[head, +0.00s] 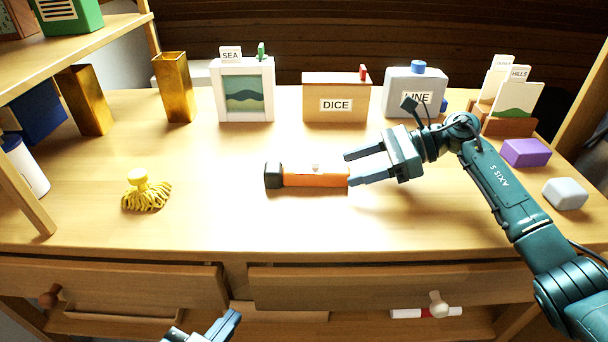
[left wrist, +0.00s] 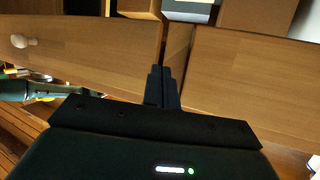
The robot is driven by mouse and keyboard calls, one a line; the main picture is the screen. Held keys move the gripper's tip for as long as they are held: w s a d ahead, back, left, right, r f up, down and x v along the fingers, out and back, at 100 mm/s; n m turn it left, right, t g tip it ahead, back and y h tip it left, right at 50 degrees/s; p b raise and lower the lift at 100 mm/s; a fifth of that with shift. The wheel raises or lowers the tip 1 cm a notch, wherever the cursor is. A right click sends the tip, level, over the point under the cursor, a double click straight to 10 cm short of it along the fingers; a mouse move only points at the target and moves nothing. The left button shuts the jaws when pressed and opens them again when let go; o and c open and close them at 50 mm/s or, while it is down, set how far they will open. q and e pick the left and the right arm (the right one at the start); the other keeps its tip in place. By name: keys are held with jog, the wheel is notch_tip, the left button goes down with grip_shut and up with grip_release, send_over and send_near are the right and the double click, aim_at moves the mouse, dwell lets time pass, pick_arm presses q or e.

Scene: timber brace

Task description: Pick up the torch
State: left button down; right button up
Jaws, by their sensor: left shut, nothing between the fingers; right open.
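The torch (head: 315,178) lies on its side on the desk top in the head view, with an orange body and a dark head at its left end. My right gripper (head: 349,169) is open at the torch's right end, its two fingers pointing left. One finger is close to the torch's end; I cannot tell if they touch. My left gripper (head: 236,317) shows at the bottom edge of the head view, in front of the drawers and away from the torch. In the left wrist view its fingers (left wrist: 162,88) are shut together and empty.
Behind the torch stand the DICE box (head: 336,98), the SEA box (head: 243,90) and the LINE box (head: 414,92). A yellow brush-like thing (head: 146,190) lies to the left. A purple block (head: 526,152) and a pale block (head: 565,193) lie right. The desk front around the torch is clear.

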aim_at(335, 174)
jog(key=x, duration=0.5)
jog(key=shift+s+a, duration=0.15)
jog(key=shift+r, duration=0.1)
jog(key=c, duration=1.1)
jog(key=shift+c, duration=0.2)
notch_tip(335, 174, up, 10)
jog(key=shift+p, duration=0.6)
